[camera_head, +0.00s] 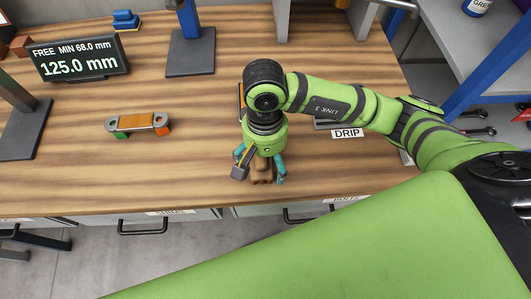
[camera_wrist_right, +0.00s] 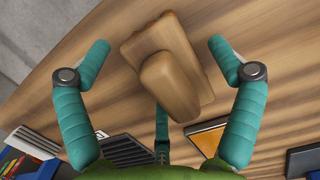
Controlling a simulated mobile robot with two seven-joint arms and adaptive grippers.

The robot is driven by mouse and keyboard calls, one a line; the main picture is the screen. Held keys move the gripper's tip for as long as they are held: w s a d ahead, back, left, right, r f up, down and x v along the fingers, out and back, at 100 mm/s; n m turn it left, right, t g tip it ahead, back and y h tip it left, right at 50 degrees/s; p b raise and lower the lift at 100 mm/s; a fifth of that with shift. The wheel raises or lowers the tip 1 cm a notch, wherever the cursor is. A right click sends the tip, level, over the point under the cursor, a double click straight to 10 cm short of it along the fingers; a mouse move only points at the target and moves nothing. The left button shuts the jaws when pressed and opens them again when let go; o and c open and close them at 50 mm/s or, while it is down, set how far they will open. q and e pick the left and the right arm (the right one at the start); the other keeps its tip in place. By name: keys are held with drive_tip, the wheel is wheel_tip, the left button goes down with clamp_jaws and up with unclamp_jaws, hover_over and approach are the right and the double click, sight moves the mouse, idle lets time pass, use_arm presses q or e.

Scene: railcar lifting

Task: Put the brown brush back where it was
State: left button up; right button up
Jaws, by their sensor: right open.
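The brown brush (camera_head: 262,172), a wooden block with a raised grip, lies on the wooden bench near its front edge. It also shows in the right wrist view (camera_wrist_right: 168,60), between the fingers and apart from both side fingertips. My right gripper (camera_head: 260,168) is over the brush, pointing down, with its teal fingers spread open on either side. In the right wrist view the gripper (camera_wrist_right: 160,52) is open and empty around the brush. My arm hides part of the brush in the head view. My left gripper is in neither view.
A tray labelled DRIP (camera_head: 347,133) is right of the gripper. An orange-topped item (camera_wrist_right: 207,136) lies close to the brush. A link part (camera_head: 138,124), a display (camera_head: 78,57) and a blue post on a dark base (camera_head: 190,60) stand left. The bench's left front is clear.

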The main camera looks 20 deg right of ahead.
drive_tip(key=shift+r, duration=0.25)
drive_tip(key=shift+w+r, duration=0.15)
drive_tip(key=shift+r, duration=0.15)
drive_tip(key=r, duration=0.3)
drive_tip(key=r+b, duration=0.1)
drive_tip(key=r, duration=0.3)
drive_tip(key=w+r+b, duration=0.1)
drive_tip(key=r, duration=0.3)
drive_tip(key=shift+w+d, duration=0.1)
drive_tip(key=shift+d, duration=0.15)
drive_tip(key=shift+r, duration=0.1)
